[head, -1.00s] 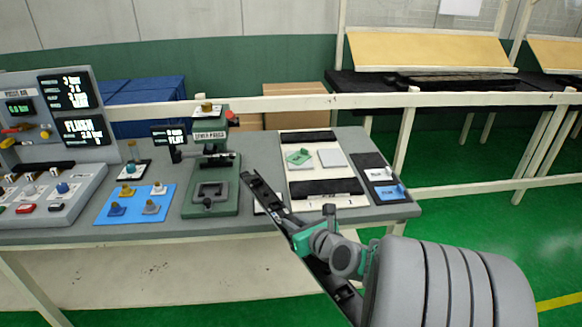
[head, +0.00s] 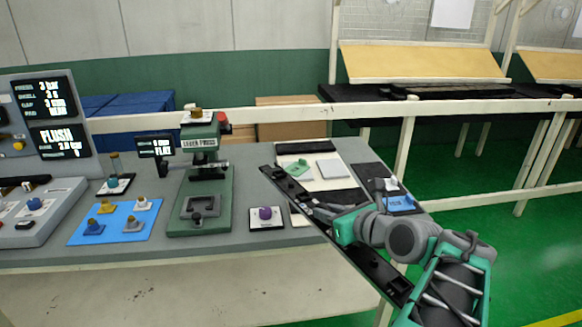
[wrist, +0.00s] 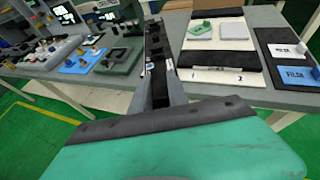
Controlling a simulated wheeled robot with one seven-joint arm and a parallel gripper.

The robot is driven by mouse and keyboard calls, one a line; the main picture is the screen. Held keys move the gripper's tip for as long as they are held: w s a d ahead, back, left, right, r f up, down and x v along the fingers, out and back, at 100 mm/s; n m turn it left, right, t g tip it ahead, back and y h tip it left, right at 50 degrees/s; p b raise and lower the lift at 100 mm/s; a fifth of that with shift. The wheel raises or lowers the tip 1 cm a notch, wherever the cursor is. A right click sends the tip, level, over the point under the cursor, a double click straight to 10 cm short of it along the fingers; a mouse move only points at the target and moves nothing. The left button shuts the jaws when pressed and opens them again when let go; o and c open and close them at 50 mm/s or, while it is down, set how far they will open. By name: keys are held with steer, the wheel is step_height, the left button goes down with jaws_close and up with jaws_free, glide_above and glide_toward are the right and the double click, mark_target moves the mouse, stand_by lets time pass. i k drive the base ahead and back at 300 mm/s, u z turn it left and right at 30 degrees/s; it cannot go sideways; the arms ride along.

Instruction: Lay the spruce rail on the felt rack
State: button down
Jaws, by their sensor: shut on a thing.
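My gripper (head: 340,222) is shut on a long dark rail (head: 378,268), which I take to be the spruce rail. It slants from upper left to lower right above the bench's right part. In the wrist view the rail (wrist: 156,62) points away from me between the fingers, with dark fittings along it. Which thing is the felt rack is not certain. A dark-topped bench (head: 350,92) behind the railing carries long dark pieces. A white board (head: 330,183) with black strips lies on the near bench, partly hidden by the rail and arm.
The near grey bench holds a green lever press (head: 200,185), a blue mat (head: 112,228) with several knobs, and a purple knob (head: 265,213) on a card. A black mat (head: 370,172) with labelled cards lies at right. A cream railing (head: 290,112) stands behind. Green floor is open at right.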

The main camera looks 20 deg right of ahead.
mark_target(301, 181)
steer(key=i, duration=1.25)
